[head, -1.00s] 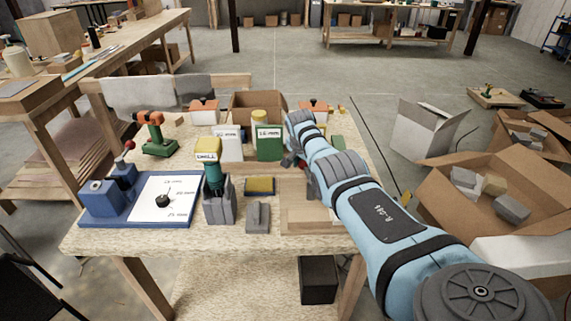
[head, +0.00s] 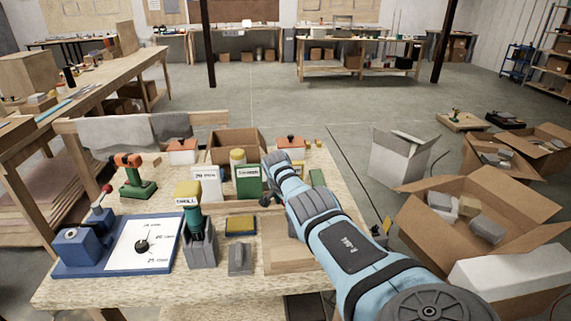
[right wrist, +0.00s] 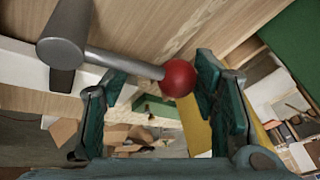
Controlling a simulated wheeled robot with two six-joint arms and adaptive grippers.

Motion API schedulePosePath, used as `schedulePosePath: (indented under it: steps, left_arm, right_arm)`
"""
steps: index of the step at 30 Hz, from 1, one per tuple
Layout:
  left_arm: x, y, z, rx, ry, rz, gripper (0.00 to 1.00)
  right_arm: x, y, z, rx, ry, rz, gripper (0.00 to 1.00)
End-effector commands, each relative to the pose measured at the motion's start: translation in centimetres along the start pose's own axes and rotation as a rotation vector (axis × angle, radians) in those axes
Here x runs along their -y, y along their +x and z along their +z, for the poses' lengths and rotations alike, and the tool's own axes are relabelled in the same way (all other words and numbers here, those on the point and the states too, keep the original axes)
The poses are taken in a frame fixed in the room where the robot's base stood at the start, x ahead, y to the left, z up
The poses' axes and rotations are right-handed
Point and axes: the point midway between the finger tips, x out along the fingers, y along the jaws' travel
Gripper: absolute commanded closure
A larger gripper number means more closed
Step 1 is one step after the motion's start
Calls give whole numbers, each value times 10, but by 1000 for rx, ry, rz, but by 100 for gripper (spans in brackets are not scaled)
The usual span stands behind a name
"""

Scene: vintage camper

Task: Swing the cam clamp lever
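The lever in the right wrist view is a grey metal rod with a red ball knob (right wrist: 179,78) and a thick grey pivot (right wrist: 62,50). My right gripper (right wrist: 158,82) is open, with its dark green fingers on either side of the rod's knob end. The knob is close to the right finger; I cannot tell whether they touch. In the head view my right gripper (head: 267,198) is mostly hidden behind my blue arm, over the back right of the bench. This lever cannot be made out there. My left gripper is not in view.
On the bench, a blue base (head: 165,263) carries another red-knobbed lever (head: 106,189) and a white dial plate (head: 128,258). A green block (head: 248,181), a drill (head: 134,177) and a grey holder (head: 200,248) stand nearby. Open cardboard boxes (head: 480,222) lie on the floor at right.

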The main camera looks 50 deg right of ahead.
Motion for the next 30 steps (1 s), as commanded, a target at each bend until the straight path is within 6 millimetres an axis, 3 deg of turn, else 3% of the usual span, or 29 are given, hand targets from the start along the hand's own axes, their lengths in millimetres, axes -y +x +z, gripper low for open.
schedulePosePath:
  steps: [1, 5, 19, 23, 30]
  left_arm:
    - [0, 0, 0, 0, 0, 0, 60]
    - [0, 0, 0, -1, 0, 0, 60]
    - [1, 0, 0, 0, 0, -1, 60]
    - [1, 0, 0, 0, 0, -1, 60]
    - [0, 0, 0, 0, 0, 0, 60]
  right_arm:
    - [-3, 2, 1, 2, -2, 9, 45]
    - [0, 0, 1, 0, -5, 4, 27]
    - [4, -11, -3, -8, -3, -5, 27]
    - [3, -28, -2, -7, -6, -8, 27]
    - [1, -94, -1, -4, -5, -8, 27]
